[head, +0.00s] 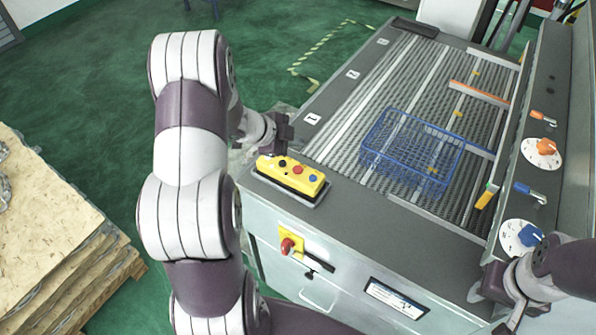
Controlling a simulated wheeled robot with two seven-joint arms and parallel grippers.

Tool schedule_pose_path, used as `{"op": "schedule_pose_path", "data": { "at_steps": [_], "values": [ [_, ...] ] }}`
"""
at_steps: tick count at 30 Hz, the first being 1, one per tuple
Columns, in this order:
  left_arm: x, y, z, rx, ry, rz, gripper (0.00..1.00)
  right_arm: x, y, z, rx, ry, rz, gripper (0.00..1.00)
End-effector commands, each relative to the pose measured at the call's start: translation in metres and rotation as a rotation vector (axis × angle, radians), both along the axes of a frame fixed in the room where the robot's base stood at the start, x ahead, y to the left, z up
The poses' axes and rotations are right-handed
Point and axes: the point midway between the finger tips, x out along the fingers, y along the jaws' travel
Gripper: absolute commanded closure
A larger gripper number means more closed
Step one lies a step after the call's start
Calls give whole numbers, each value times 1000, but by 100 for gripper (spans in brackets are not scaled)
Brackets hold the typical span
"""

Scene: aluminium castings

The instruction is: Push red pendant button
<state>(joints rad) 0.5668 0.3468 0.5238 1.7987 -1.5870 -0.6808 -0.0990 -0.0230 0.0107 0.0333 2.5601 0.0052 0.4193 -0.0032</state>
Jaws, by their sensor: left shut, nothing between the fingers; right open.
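The yellow pendant (276,174) lies on a dark holder at the near left corner of the machine top. Its upper face carries a red button (298,169) between a dark button and a blue button (313,178). My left gripper (281,143) is shut and empty, just behind the pendant's left part and to the left of the red button. I cannot tell whether its fingertips touch the pendant. My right gripper (481,288) is open at the lower right, near the machine's front edge, well apart from the pendant.
A blue wire basket (412,150) stands on the slatted conveyor bed (372,95). A red knob on a yellow plate (289,246) sits on the machine front. A panel with orange and blue knobs (541,147) rises at right. A wooden pallet stack (45,225) stands at left.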

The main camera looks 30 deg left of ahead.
Motion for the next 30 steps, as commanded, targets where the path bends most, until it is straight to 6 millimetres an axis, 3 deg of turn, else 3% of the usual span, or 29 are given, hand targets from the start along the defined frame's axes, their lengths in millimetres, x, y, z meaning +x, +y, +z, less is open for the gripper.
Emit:
{"op": "schedule_pose_path", "data": {
  "at_steps": [1, 10, 17, 30],
  "values": [
    [0, 0, -13, 0, 0, 0, 100, 0, 0, -14, 0, 0, 0, 57],
    [0, 0, -54, 1, 0, 1, 100, 0, 0, -60, 0, 0, 0, 57],
    [0, 0, -73, -1, 0, 1, 100, 0, 0, -71, 0, 0, 0, 57],
    [0, 0, -73, -1, 0, 1, 100, 0, 0, -70, 0, 0, 0, 57]
  ]
}}
